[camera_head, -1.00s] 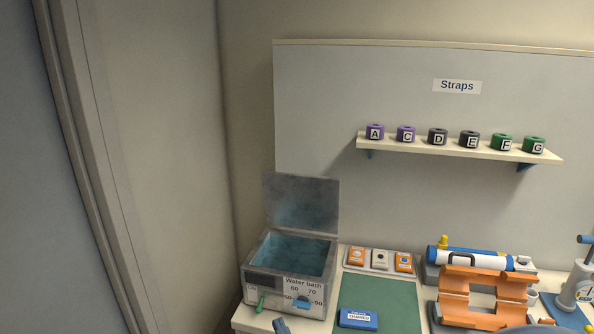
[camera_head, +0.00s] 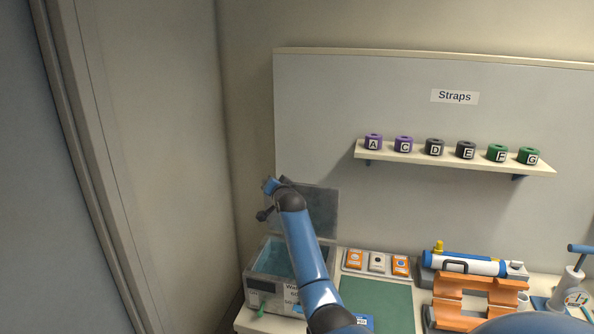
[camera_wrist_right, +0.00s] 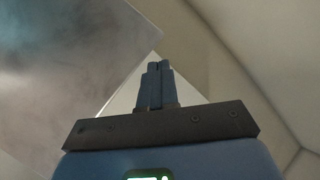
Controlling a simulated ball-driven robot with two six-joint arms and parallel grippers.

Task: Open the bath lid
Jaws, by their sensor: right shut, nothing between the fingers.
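The water bath (camera_head: 268,292) is a grey box at the lower left of the head view, with bluish water inside. Its grey lid (camera_head: 318,210) stands up, open, at the back edge. The lid also fills the upper left of the right wrist view (camera_wrist_right: 65,60). My right arm reaches up across the bath and covers part of its front and of the lid. My right gripper (camera_head: 268,186) is by the lid's upper left corner; in the wrist view its fingers (camera_wrist_right: 159,85) are together and empty. Whether they touch the lid, I cannot tell. My left gripper is not in view.
Right of the bath are a tray with orange and white items (camera_head: 377,262), a green mat (camera_head: 385,300), orange cradles (camera_head: 465,300) and a blue-white cylinder (camera_head: 462,263). A shelf (camera_head: 455,160) with several lettered strap rolls is above. A wall is close on the left.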

